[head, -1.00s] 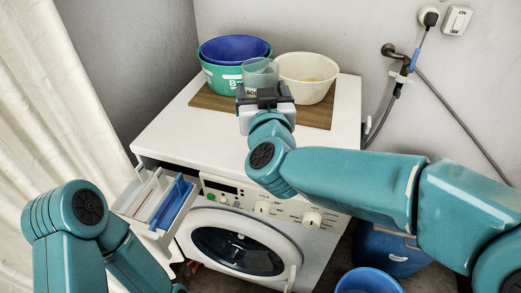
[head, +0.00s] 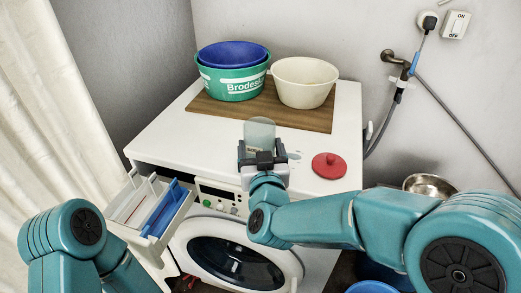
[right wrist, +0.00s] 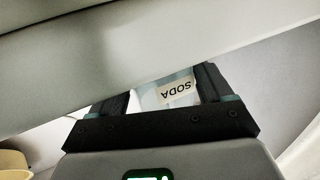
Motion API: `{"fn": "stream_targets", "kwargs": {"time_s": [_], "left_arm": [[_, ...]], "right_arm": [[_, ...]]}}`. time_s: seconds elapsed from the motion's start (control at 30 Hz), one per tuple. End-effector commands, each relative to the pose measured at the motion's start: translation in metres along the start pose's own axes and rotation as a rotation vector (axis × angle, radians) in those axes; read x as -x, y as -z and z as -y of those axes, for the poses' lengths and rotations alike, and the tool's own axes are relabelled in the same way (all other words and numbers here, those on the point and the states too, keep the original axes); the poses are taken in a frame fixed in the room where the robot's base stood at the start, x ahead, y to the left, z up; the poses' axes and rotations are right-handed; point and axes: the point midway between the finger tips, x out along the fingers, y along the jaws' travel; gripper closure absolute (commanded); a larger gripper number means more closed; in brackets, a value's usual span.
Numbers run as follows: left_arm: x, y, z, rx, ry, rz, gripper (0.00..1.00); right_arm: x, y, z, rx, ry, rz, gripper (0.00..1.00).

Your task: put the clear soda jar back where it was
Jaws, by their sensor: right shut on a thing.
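The clear soda jar (head: 260,132) is see-through, with a pale label partly hidden by the gripper in the head view. In the right wrist view the jar (right wrist: 165,88) shows its SODA label upside down between the fingers. My right gripper (head: 262,158) is shut on it, over the front part of the white washing machine's top (head: 215,128). I cannot tell whether the jar's base touches the top. A red round lid (head: 329,165) lies on the top to the right of the gripper. My left arm is at the lower left; its gripper is out of view.
A green tub (head: 233,84) with a blue basin (head: 232,52) in it and a cream bowl (head: 305,84) stand on a brown board (head: 215,109) behind. The detergent drawer (head: 150,205) is pulled out at left. A metal bowl (head: 430,186) is at right.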

Motion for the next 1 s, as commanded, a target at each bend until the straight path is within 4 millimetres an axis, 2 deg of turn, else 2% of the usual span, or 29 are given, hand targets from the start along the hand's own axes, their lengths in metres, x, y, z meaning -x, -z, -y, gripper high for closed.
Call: {"fn": "stream_targets", "kwargs": {"time_s": [0.17,0.2,0.23,0.27,0.47,0.57,0.67,1.0], "left_arm": [[-0.004,0.0,0.002,0.0,0.0,0.0,0.62],[-0.004,0.0,0.001,0.0,0.0,0.0,0.62],[-0.003,0.0,0.001,0.0,0.0,0.0,0.62],[-0.003,0.0,0.001,0.0,0.0,0.0,0.62],[-0.002,0.0,0.001,0.0,0.0,0.0,0.62],[0.004,0.0,-0.001,0.0,0.0,0.0,0.62],[0.0,0.0,0.0,0.0,0.0,0.0,0.62],[0.001,0.0,0.0,0.0,0.0,0.0,0.62]], "right_arm": [[0.0,-0.004,0.0,0.0,0.0,-0.001,0.58],[0.0,-0.003,0.0,0.0,0.0,0.0,0.14],[0.0,-0.003,0.0,0.0,0.0,0.0,0.04],[0.0,-0.003,0.0,0.0,0.0,0.0,0.0],[0.0,-0.002,0.0,0.0,0.0,0.0,0.0],[0.0,0.004,0.0,0.0,0.0,0.0,0.0],[0.017,0.001,0.001,0.001,0.003,0.0,0.0],[0.094,0.001,0.001,0.001,0.003,0.0,0.0]]}}
